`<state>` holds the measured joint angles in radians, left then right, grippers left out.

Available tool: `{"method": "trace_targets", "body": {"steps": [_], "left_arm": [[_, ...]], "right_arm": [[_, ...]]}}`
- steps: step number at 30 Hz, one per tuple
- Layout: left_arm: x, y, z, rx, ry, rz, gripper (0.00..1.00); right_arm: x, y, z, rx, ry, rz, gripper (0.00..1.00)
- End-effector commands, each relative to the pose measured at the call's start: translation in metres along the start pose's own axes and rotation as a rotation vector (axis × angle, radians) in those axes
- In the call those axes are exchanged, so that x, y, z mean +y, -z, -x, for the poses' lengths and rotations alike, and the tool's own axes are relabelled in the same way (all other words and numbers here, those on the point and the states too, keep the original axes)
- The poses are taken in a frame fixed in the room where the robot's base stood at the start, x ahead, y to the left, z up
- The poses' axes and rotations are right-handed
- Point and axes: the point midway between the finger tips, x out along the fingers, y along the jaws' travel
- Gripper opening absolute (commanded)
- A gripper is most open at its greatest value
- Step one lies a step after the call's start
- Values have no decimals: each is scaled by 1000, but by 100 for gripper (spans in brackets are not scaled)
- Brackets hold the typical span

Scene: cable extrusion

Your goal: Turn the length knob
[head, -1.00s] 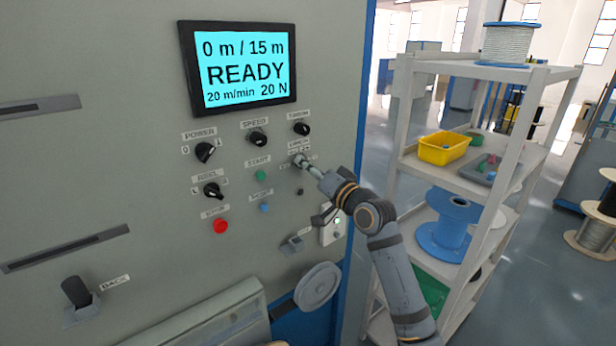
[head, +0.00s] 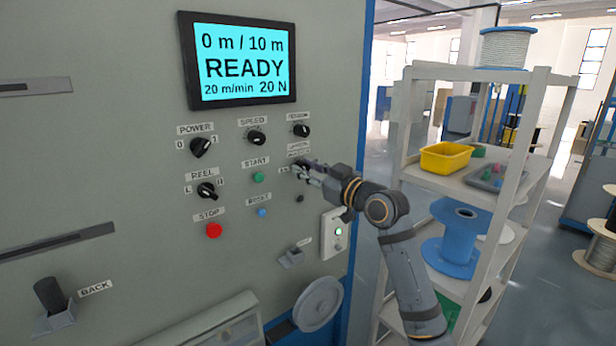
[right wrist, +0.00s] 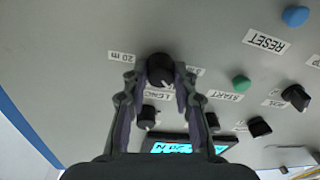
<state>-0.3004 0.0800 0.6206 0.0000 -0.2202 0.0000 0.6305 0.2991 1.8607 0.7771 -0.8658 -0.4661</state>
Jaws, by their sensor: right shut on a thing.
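The black length knob (head: 301,164) sits on the grey machine panel, below the tension knob, mostly hidden by my right gripper (head: 310,173). In the right wrist view the knob (right wrist: 160,69) is between the two fingers of my right gripper (right wrist: 158,84), which is shut on it. A "20 m" label is left of it there, and the "LENGTH" label is partly covered. The screen (head: 241,60) reads "0 m / 10 m", "READY", "20 m/min" and "20 N". My left gripper is not in view.
The speed knob (head: 256,138) and tension knob (head: 300,130) are close above. The green start button (head: 258,177), blue reset button (head: 262,212) and red stop button (head: 213,230) are to the left. A shelf (head: 487,73) with a yellow bin (head: 446,157) stands at right.

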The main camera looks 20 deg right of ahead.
Motion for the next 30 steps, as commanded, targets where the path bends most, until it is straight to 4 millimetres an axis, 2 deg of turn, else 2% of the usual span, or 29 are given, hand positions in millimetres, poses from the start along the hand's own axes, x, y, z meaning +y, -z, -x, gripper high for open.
{"method": "trace_targets", "body": {"steps": [6,18,30], "left_arm": [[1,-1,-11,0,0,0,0],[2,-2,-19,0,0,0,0],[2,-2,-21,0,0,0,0]], "right_arm": [[0,-3,0,-16,19,203,0],[-1,-2,0,-37,50,538,0],[-1,-2,0,-47,66,716,0]]}}
